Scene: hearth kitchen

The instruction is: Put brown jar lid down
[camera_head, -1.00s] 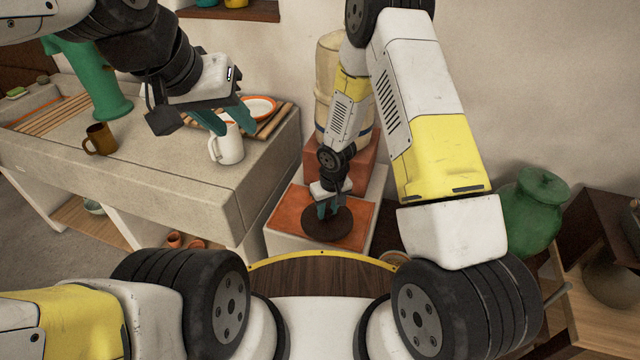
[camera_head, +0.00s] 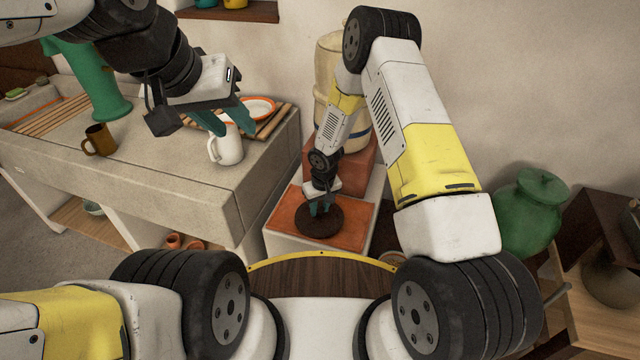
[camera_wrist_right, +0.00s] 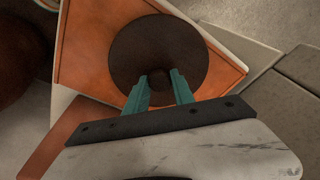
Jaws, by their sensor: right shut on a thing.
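The brown jar lid (camera_head: 319,222) is a dark round disc over the orange tiled top (camera_head: 352,211) of a low white block. It also shows in the right wrist view (camera_wrist_right: 158,45). My right gripper (camera_head: 321,207) is shut on the lid's small knob (camera_wrist_right: 159,82), with the teal fingers on either side of it. The lid looks level and lies at or just above the tile; I cannot tell if it touches. My left gripper (camera_head: 230,124) hangs by a white mug on the stone counter, its teal fingers apart and empty.
A tall cream jar (camera_head: 329,85) stands on a higher orange step behind the tile. The white mug (camera_head: 228,146), a brown mug (camera_head: 99,140) and an orange-rimmed plate (camera_head: 259,108) are on the stone counter (camera_head: 180,187). A green lidded jar (camera_head: 532,212) stands at the right.

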